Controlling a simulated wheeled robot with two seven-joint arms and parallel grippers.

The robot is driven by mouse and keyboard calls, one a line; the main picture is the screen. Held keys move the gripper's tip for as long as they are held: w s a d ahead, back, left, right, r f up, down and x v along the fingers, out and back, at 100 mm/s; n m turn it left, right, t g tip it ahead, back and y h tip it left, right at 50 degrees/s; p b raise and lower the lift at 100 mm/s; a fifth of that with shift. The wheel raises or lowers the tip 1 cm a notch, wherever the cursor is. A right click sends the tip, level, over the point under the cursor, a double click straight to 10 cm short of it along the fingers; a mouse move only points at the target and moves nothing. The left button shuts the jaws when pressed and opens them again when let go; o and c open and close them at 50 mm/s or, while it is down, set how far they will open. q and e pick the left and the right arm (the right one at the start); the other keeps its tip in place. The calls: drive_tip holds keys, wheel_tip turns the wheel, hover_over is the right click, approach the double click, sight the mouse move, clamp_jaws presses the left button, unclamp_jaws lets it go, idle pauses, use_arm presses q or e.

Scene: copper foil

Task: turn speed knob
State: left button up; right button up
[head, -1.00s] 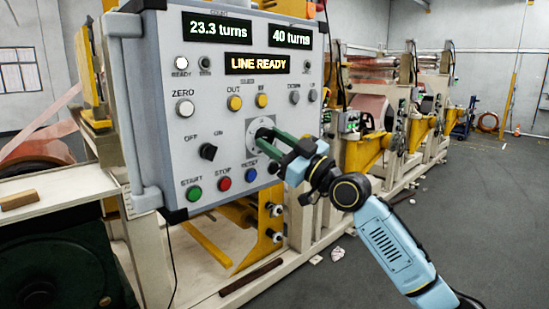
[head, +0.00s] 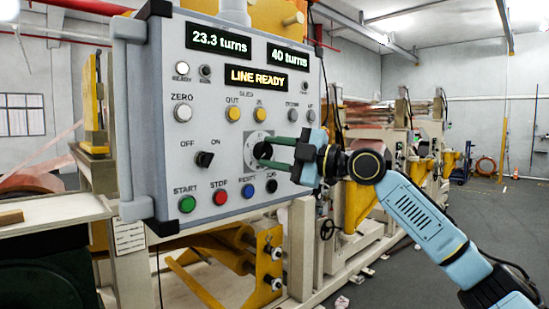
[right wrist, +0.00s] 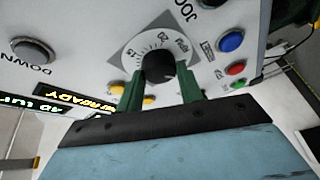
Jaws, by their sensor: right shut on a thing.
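The speed knob (head: 263,151) is a round black knob on a pale dial plate, at the right part of the grey control panel (head: 225,163). It also shows in the right wrist view (right wrist: 159,65), between the green fingers. My right gripper (head: 270,155) comes from the right and is shut on the knob; its fingertips touch the knob's sides in the right wrist view (right wrist: 160,85). The panel displays read 23.3 turns, 40 turns and LINE READY. The fingers hide part of the dial in the head view. My left gripper is not in view.
Close around the knob are the black off/on switch (head: 204,159), the blue reset button (head: 248,190) and the red stop button (head: 220,197). Yellow machine frames (head: 352,205) stand behind to the right. The grey floor (head: 400,265) at right is mostly clear.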

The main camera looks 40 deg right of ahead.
drive_tip(key=shift+r+n+g+p, duration=0.1)
drive_tip(key=shift+n+g+p, duration=0.3)
drive_tip(key=shift+n, duration=0.7)
drive_tip(key=o, duration=1)
